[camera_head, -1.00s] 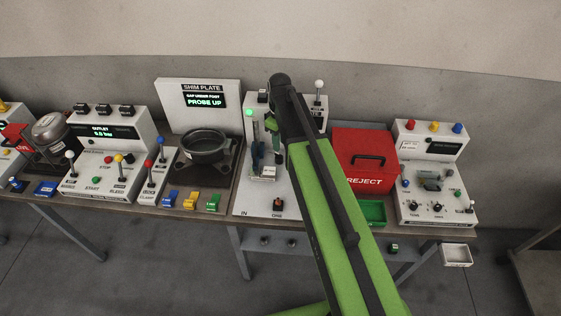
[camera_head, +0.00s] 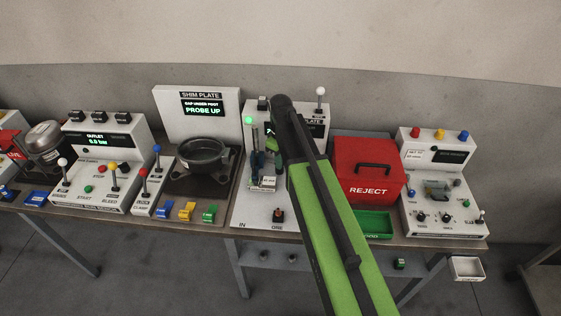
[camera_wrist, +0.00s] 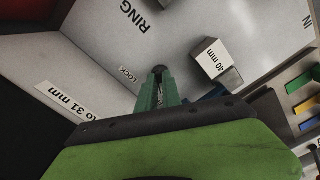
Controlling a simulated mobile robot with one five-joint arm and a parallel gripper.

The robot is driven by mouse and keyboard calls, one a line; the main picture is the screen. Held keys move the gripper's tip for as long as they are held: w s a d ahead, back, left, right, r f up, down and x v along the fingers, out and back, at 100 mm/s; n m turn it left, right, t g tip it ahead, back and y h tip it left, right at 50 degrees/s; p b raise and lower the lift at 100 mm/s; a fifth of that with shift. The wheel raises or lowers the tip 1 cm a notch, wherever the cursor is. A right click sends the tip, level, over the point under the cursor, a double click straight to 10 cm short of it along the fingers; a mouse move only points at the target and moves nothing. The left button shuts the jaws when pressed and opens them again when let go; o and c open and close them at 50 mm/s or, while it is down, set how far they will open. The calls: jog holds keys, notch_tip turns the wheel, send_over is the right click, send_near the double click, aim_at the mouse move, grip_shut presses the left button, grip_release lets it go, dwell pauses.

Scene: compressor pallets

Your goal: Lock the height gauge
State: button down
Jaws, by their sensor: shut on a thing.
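The height gauge (camera_head: 255,137) stands on the white station in the middle of the bench, with a green lamp lit at its top left; my arm covers part of it in the head view. In the wrist view, the green jaws of my gripper (camera_wrist: 159,88) are shut on a small dark lock knob (camera_wrist: 159,70) beside the LOCK label (camera_wrist: 127,75). Most of the knob is hidden between the jaws, so I cannot tell its setting. A grey-white block marked 40 mm (camera_wrist: 213,62) is to the right of the jaws.
A red REJECT box (camera_head: 367,168) and a green tray (camera_head: 374,223) stand right of the gauge. A white-knobbed lever (camera_head: 320,92) rises behind my arm. The shim plate station (camera_head: 202,155) is to the left. A white panel marked "to 31 mm" (camera_wrist: 66,99) is close left of the jaws.

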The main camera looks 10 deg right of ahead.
jog(key=shift+m, duration=0.4)
jog(key=m, duration=0.5)
jog(key=shift+a+m, duration=0.15)
jog(key=shift+m, duration=0.15)
jog(key=m, duration=0.6)
jog(key=shift+a, duration=0.1)
jog(key=m, duration=0.5)
jog(key=shift+w+a+m, duration=0.1)
jog(key=shift+m, duration=0.3)
jog(key=m, duration=0.5)
jog(key=shift+w+m, duration=0.1)
jog(key=shift+m, duration=0.3)
jog(key=c, duration=1.5)
grip_release()
